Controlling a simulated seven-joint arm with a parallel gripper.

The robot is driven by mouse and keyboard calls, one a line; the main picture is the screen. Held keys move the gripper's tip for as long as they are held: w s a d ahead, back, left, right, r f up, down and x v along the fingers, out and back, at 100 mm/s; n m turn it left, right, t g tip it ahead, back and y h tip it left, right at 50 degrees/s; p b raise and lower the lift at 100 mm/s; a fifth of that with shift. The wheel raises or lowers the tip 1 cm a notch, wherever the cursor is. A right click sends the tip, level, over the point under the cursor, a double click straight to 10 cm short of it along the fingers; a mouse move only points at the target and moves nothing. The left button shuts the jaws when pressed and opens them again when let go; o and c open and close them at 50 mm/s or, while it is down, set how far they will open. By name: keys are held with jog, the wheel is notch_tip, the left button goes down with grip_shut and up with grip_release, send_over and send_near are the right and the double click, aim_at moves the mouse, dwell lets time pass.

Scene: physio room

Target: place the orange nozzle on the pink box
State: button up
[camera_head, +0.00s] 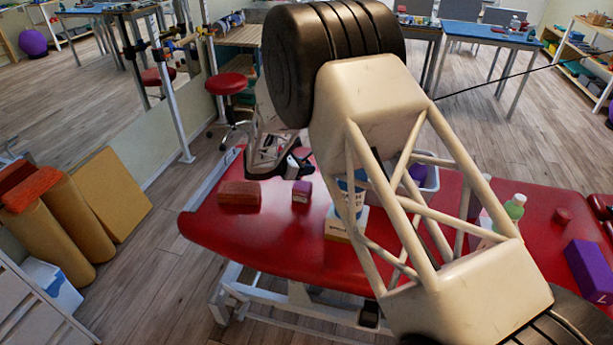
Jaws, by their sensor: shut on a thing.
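A small pink-purple box (302,192), which I take as the pink box, stands on the red treatment table near its back left part. My gripper (298,165) is just above and behind this box, close to it; I cannot tell if they touch. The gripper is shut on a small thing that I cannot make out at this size. No orange nozzle shows clearly anywhere else on the table, and my arm hides much of the table's middle.
A brick-red block (239,193) lies left of the box. Right of it are a yellow-and-white box (337,226) and a blue-and-white container (342,200). A green bottle (514,207) and a purple box (589,266) stand at the right. The table's (270,245) front left is clear.

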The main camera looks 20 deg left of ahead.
aim_at(306, 184)
jog(key=shift+f, duration=1.85)
jog(key=shift+f, duration=0.1)
jog(key=o, duration=1)
jog(key=shift+c, duration=0.2)
jog(key=v, duration=1.2)
